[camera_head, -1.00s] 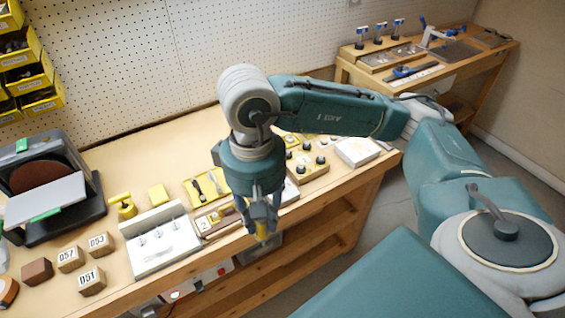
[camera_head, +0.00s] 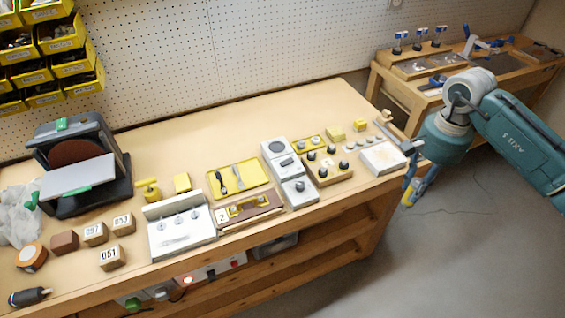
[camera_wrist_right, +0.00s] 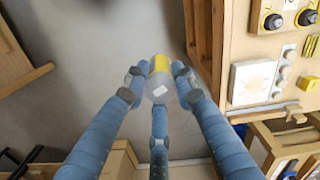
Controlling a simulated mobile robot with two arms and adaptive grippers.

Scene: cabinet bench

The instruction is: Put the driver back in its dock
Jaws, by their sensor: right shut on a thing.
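My right gripper (camera_head: 409,190) hangs off the right end of the bench, over the floor. In the right wrist view its blue fingers (camera_wrist_right: 158,76) are closed around a short cylinder (camera_wrist_right: 159,84) with a yellow side and a pale grey end. This may be the driver; its yellow body also shows in the head view (camera_head: 416,191). I cannot say for sure which thing is the dock. A pale grey unit (camera_head: 278,150) with a dark-topped block (camera_head: 299,190) in front stands right of the yellow tray. My left gripper is not in view.
The wooden bench (camera_head: 230,130) holds a sander (camera_head: 80,170), numbered blocks (camera_head: 112,257), a white hook board (camera_head: 182,229), a yellow tray (camera_head: 237,179) and a knob panel (camera_head: 323,168). A white plate (camera_head: 383,157) lies near the right end. A second bench (camera_head: 430,85) stands behind.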

